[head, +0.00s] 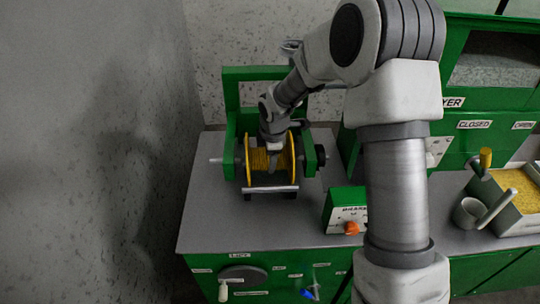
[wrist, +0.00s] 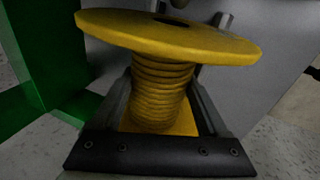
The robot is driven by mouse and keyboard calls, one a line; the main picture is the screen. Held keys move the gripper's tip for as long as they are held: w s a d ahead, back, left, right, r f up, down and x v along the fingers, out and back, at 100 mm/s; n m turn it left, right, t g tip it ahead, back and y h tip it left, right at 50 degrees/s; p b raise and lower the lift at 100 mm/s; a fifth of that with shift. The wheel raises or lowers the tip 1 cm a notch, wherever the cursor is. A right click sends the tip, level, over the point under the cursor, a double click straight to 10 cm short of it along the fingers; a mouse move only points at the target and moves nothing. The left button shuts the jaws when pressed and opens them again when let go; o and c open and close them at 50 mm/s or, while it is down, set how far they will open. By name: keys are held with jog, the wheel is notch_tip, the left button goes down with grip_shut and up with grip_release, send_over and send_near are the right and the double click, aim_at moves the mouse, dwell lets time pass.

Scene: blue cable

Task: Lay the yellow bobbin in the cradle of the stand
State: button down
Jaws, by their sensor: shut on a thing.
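The yellow bobbin (head: 258,160) has two round flanges and a wound core. In the head view it lies sideways between the two green uprights of the stand (head: 309,154). My gripper (head: 272,163) reaches down from above between the flanges and is shut on the wound core. In the wrist view the bobbin (wrist: 160,85) fills the space between my fingers, with one flange across the top of the picture. A rod end (head: 215,160) sticks out at the stand's left and a black knob (head: 321,155) at its right. I cannot tell whether the bobbin rests in the cradle.
The stand is on a grey bench top (head: 225,230). A green box with an orange knob (head: 351,227) stands to the front right. A tray of yellow grains (head: 516,188) and a grey cup (head: 467,213) are farther right. A speckled wall is at the left.

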jog(key=shift+r, duration=0.1)
grip_release()
jog(key=a+p+v, duration=0.1)
jog(key=p+v, duration=0.2)
jog(key=v, duration=1.4)
jog(key=shift+d+r, duration=0.2)
jog(key=shift+d, duration=0.25)
